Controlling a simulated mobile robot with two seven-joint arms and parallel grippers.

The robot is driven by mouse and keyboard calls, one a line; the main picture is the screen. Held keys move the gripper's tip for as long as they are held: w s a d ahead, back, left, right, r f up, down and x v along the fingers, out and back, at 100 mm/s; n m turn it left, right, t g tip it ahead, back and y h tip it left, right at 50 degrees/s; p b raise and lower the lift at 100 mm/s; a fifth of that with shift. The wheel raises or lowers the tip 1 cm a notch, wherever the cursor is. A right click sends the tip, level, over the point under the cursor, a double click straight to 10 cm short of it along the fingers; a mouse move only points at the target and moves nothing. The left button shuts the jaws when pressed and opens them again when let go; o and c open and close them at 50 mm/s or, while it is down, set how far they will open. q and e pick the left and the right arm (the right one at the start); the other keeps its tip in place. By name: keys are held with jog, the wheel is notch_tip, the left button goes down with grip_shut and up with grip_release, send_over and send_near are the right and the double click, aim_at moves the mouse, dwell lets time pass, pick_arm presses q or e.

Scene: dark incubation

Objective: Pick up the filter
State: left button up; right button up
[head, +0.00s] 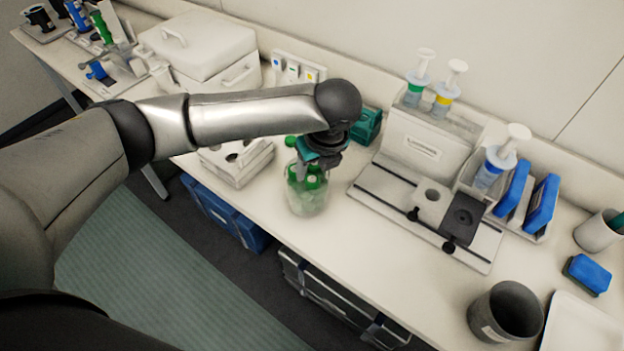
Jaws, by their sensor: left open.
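A clear jar (307,197) stands near the front edge of the bench and holds several small green-topped pieces (314,182). These may be the filters; I cannot tell for sure at this size. My left gripper (308,163) points down at the mouth of the jar and is open. A green piece (291,141) shows beside its fingers, and I cannot tell whether it touches them. The wrist hides part of the jar's mouth and the gap between the fingers. My right gripper is not in view.
A grey fixture plate (370,185) lies right of the jar, with a white box (425,145) and syringes (450,85) behind it. A white rack (240,168) stands left. A dark cup (505,312) stands at the front right.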

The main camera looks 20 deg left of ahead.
aim_at(312, 178)
pick_arm(q)
jog(key=x, duration=0.3)
jog(key=shift+d+f, duration=0.1)
jog(key=shift+f, duration=0.25)
grip_shut()
